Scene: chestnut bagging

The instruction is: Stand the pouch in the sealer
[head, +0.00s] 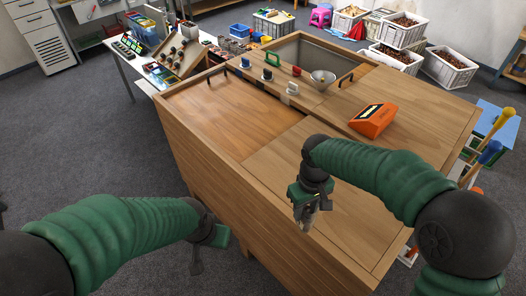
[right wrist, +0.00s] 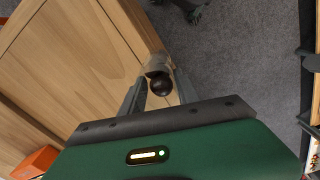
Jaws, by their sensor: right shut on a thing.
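My right gripper (head: 308,212) hangs over the near edge of the wooden bench, fingers pointing down. In the right wrist view its fingers (right wrist: 152,98) are shut on a small grey-beige thing (right wrist: 157,66) with a dark round ball at its near end. I cannot tell whether this is the pouch. My left gripper (head: 205,250) is low, in front of the bench and apart from it; its finger opening is unclear. I cannot tell for certain which thing is the sealer.
The wooden bench (head: 215,108) has a clear front top. Toward its back stand a metal bowl (head: 322,77), a green-handled thing (head: 272,58) and small coloured knobs. White crates (head: 452,70) stand behind right. A side table (head: 135,62) with trays is at the left.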

